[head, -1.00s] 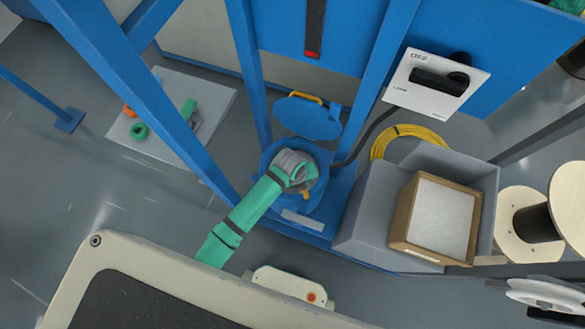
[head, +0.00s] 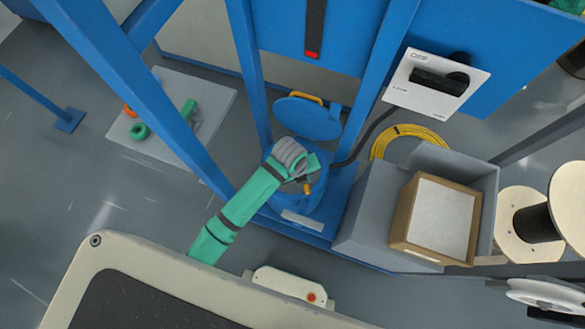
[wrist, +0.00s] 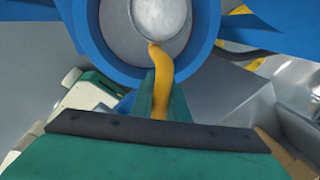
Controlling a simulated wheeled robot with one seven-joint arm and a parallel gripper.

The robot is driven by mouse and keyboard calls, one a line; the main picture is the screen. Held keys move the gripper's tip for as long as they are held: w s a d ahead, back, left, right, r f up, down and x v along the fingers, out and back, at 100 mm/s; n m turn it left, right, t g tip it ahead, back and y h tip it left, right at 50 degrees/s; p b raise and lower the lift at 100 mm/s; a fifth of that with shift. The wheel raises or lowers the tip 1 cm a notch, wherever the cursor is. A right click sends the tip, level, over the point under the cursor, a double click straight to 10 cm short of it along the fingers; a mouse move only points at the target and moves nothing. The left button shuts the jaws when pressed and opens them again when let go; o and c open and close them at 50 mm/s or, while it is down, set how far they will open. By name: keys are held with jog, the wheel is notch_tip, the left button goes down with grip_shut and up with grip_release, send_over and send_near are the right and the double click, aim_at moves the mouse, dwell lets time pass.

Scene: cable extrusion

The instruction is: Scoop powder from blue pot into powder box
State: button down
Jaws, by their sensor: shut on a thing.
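The blue pot (head: 313,203) stands open at the foot of the blue frame, its hinged lid (head: 307,118) raised behind it. My gripper (head: 309,180) is over the pot's mouth and hides much of its inside. It is shut on the yellow handle (wrist: 162,70) of a scoop, which rises between the fingers in the wrist view. The handle leads to a grey round shape inside the pot's blue rim (wrist: 208,28); I cannot tell scoop bowl from powder there. The powder box (head: 401,222), brown with pale powder (head: 443,218) inside, is to the right.
The powder box sits in a grey bin (head: 362,212). Blue posts (head: 250,75) stand close to my arm and the pot. Spools (head: 535,222) stand far right.

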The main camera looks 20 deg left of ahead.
jog(key=shift+w+r, duration=0.1)
jog(key=shift+r, duration=2.8)
